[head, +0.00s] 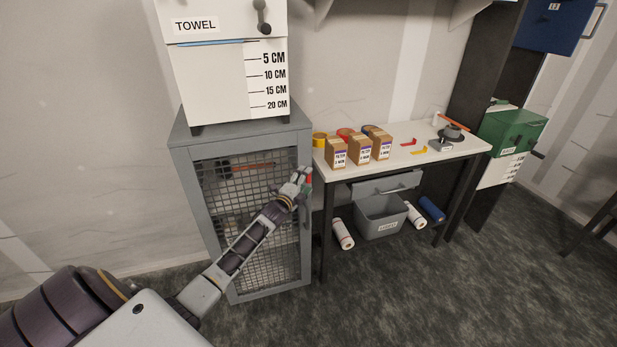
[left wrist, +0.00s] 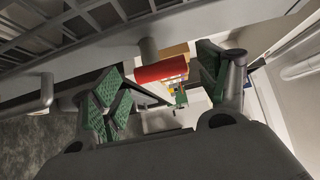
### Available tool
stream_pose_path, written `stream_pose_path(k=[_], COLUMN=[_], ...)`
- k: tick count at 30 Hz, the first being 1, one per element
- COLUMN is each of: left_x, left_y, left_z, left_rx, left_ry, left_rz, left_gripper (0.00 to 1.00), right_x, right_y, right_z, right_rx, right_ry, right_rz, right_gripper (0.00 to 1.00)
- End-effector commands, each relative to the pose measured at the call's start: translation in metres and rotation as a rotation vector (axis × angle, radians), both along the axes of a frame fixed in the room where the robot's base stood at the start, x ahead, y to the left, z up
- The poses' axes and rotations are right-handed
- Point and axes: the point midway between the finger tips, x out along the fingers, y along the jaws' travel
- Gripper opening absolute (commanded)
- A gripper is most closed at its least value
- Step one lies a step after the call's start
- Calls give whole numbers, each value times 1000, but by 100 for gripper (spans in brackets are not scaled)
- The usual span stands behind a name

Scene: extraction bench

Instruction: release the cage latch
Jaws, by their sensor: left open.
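The cage (head: 255,215) is a grey cabinet with a mesh door, standing left of the bench. Its latch has a red handle (head: 309,176) at the right edge of the door, partly hidden by my left gripper (head: 300,180). In the left wrist view the red latch handle (left wrist: 160,70) is a short cylinder on a grey stem. My left gripper (left wrist: 162,82) is open, with green-padded fingers on either side of the handle; I cannot tell whether they touch it. The mesh door looks shut. My right gripper is not in view.
A white box labelled TOWEL (head: 228,75) stands on the cage. The bench (head: 420,158) close on the right holds several small cartons (head: 360,150) and tape rolls. A grey bin (head: 381,218) and paper rolls lie beneath it. Floor in front is clear.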

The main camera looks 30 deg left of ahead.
Motion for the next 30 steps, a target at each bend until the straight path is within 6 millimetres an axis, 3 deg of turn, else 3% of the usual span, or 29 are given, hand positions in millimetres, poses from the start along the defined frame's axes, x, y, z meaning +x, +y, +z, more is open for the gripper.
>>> stream_pose_path(k=[13,28,30], left_x=[28,33,33], left_y=[2,2,2], left_z=[1,0,0], left_rx=[-1,0,0], left_ry=[-2,0,0], left_rz=[-1,-1,-1], left_gripper=[75,75,67], right_x=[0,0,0], right_y=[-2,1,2], right_z=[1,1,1], right_rx=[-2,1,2], right_ry=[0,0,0], right_rz=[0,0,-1], right_gripper=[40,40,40])
